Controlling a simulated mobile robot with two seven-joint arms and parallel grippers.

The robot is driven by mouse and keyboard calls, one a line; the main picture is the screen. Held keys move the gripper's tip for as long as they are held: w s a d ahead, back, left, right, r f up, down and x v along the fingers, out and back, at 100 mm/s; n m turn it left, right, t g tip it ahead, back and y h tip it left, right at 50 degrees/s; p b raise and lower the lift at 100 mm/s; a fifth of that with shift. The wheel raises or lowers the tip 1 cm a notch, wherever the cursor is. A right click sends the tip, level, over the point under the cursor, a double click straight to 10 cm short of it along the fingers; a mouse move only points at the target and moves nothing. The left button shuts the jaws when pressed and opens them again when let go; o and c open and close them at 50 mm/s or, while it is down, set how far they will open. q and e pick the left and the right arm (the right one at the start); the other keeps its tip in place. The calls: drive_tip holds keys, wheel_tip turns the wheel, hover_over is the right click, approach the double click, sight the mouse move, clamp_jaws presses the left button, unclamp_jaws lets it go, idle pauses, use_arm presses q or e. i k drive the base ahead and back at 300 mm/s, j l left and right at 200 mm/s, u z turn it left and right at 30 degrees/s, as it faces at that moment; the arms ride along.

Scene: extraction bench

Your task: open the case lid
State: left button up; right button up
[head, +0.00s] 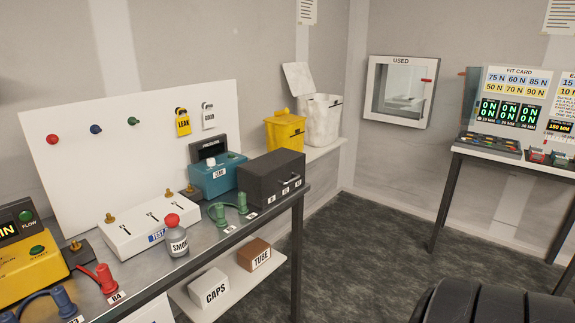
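A dark grey box-shaped case (273,177) stands at the right end of the bench (225,238). Its top is flat and looks shut. A handle and small white labels show on its front. Neither of my grippers shows in the head view, so I cannot see how they stand to the case.
A teal device (212,177) stands just left of the case, with green fittings (220,215) in front. A grey SMOKE bottle (176,240) and a white TEST box (148,222) are further left. Yellow (285,131) and white (322,120) bins stand behind.

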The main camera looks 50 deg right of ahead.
sight(261, 177)
drive_tip(key=l+z, duration=0.15)
drive_tip(key=z, duration=0.2)
drive_tip(key=l+z, duration=0.15)
drive_tip(key=z, duration=0.25)
drive_tip(key=l+z, duration=0.15)
drive_tip(key=z, duration=0.2)
